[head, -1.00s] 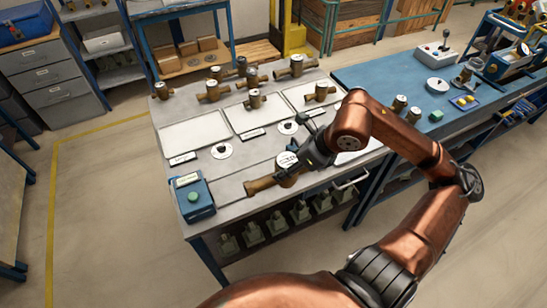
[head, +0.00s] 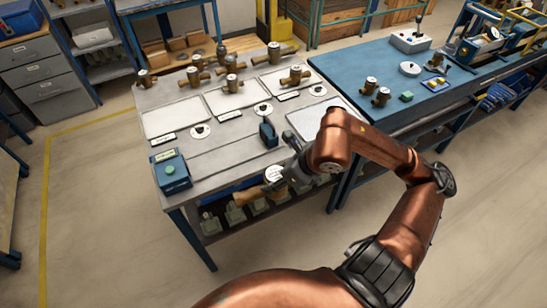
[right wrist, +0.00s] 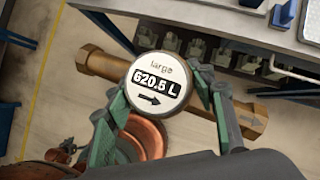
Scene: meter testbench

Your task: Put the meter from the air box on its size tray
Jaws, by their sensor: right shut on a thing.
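The meter (head: 273,175) is a brass pipe body with a round white dial. In the right wrist view its dial (right wrist: 159,83) reads "large" and "620.5 L". My right gripper (head: 284,174) is shut on the meter around the dial, holding it off the bench, in front of the front edge. The pipe lies sideways. The air box (head: 171,172), blue with a green button, sits at the bench's front left corner. White trays lie on the bench: left (head: 172,118), middle (head: 229,99) and right (head: 272,81). Their labels are too small to read. My left gripper is out of view.
Several other brass meters (head: 195,78) stand along the back; one (head: 293,77) is at the right tray. White discs with black knobs (head: 200,131) lie before the trays. A blue upright block (head: 268,133) and a grey plate (head: 311,117) are nearby. A blue bench (head: 385,70) adjoins right.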

